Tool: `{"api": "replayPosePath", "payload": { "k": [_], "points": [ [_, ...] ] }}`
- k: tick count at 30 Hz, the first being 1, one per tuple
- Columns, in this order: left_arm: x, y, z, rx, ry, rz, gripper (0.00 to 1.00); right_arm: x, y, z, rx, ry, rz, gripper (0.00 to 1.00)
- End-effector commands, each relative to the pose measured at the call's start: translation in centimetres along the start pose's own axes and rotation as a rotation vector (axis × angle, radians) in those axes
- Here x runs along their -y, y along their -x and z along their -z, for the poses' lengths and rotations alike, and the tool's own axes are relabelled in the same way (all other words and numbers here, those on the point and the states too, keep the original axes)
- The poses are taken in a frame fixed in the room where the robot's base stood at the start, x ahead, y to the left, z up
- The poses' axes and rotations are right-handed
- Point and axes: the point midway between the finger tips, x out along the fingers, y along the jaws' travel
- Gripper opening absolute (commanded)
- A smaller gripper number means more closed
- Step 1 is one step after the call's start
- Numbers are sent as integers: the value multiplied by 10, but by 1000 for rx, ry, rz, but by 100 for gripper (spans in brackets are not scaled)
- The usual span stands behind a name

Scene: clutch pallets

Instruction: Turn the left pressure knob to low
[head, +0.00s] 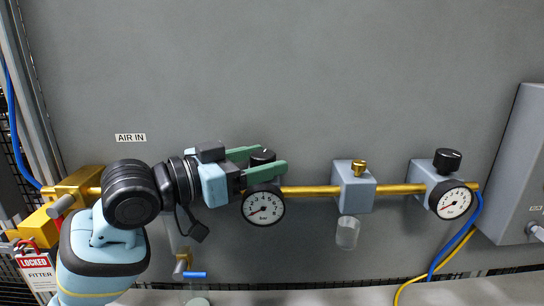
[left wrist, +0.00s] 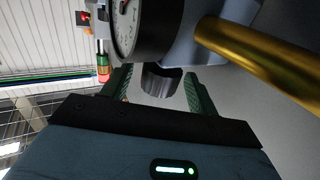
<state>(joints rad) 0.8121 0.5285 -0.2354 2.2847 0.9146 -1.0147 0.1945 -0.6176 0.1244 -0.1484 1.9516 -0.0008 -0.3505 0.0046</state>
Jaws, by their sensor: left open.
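The left pressure knob (head: 262,157) is a black cylinder on top of the left regulator, above a round white gauge (head: 263,205) whose needle points to the lower left. My left gripper (head: 262,160) comes in from the left with its two green fingers apart, one on each side of the knob. In the left wrist view the dark knob (left wrist: 161,80) sits between the open fingers (left wrist: 158,90), with a gap visible at the right finger. Contact at the left finger cannot be told. The gauge (left wrist: 126,25) also shows there. My right gripper is not in view.
A brass pipe (head: 310,191) runs right to a grey block (head: 354,188) with a clear bowl (head: 347,233). Further right is another black knob (head: 447,161) with its gauge (head: 451,203). A grey box (head: 515,170) stands at the right edge. The wall above is clear.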

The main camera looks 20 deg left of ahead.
Motion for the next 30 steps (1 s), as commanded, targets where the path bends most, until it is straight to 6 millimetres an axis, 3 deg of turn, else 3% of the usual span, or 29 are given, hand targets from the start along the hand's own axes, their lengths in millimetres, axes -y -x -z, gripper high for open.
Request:
{"api": "replayPosePath", "payload": {
  "k": [6, 17, 27, 30],
  "points": [
    [0, -23, 1, -1, 0, -1, 59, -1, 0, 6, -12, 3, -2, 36],
    [0, -28, 0, 1, -1, 0, 59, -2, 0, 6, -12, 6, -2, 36],
    [0, -27, 0, 1, -1, 0, 15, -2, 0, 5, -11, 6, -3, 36],
    [0, -28, 0, 1, -1, 3, 15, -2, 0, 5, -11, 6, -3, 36]
  ]
}}
